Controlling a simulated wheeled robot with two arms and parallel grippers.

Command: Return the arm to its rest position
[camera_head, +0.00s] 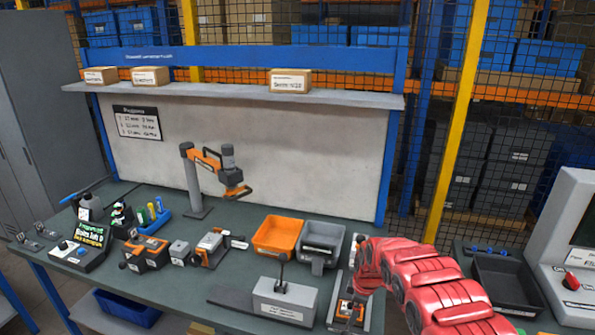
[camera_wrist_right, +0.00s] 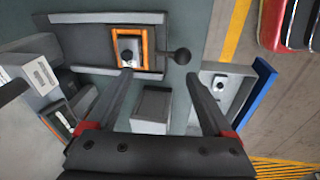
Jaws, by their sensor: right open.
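My right arm (camera_head: 430,285), with red covers, comes in from the lower right of the head view and reaches over the right part of the bench. Its gripper is hidden behind the arm there. In the right wrist view my right gripper (camera_wrist_right: 161,78) is open, its two dark fingers apart with nothing held between them. Below it are a grey fixture with an orange-framed part (camera_wrist_right: 130,48), a black ball knob (camera_wrist_right: 181,56) and a grey block (camera_wrist_right: 152,108). My left arm and gripper are not in view.
The green bench (camera_head: 225,225) holds an orange bin (camera_head: 277,238), a grey bin (camera_head: 320,240), a labelled grey box (camera_head: 284,302) and an orange-and-grey device on a post (camera_head: 195,180). A black tray (camera_head: 505,283) lies right of my arm. A shelf (camera_head: 230,92) spans the back.

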